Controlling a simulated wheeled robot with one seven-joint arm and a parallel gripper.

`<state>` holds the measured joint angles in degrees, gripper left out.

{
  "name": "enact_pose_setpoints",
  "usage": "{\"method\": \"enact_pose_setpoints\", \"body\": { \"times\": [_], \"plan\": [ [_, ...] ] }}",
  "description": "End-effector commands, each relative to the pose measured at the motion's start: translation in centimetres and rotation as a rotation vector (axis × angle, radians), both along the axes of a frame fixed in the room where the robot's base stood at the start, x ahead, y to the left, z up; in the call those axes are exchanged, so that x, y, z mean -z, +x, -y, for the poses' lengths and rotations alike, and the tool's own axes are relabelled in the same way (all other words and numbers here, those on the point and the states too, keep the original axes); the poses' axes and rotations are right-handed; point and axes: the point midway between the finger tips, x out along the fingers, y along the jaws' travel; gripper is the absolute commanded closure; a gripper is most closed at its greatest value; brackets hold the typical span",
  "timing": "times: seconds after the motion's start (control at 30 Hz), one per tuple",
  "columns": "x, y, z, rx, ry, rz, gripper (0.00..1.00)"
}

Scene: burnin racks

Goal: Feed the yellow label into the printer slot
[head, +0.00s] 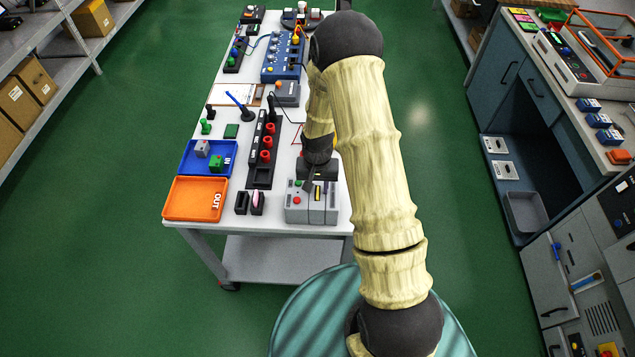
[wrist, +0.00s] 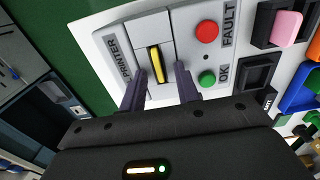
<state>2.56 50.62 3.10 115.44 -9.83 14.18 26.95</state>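The printer (head: 298,213) is a light grey box at the near right corner of the white table. In the wrist view the printer (wrist: 187,48) shows its PRINTER lettering, a red FAULT button and a green OK button. The yellow label (wrist: 154,64) sits in the dark slot on the printer's top face; how deep it sits I cannot tell. My gripper (wrist: 162,84) is open just above the printer, its two dark fingers apart, one on each side of the slot, with visible gaps to the label. In the head view my gripper (head: 316,184) partly hides the printer top.
A black rack (head: 264,172) with red pieces, an orange OUT tray (head: 178,212) and a blue IN tray (head: 187,168) stand further left. Green floor surrounds the table.

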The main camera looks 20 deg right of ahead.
Motion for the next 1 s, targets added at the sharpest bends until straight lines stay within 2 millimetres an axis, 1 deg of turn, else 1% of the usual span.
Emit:
{"method": "enact_pose_setpoints", "body": {
  "times": [0.17,0.37,0.77,1.0],
  "plan": [
    [-0.7,0.1,0.0,0.000,-0.001,0.002,0.68],
    [-3.0,0.1,0.0,0.000,0.000,0.004,0.68],
    [-9.5,0.1,0.0,0.001,0.001,0.004,0.68],
    [-13.9,0.2,0.0,0.001,0.000,0.006,0.68]
  ]
}}
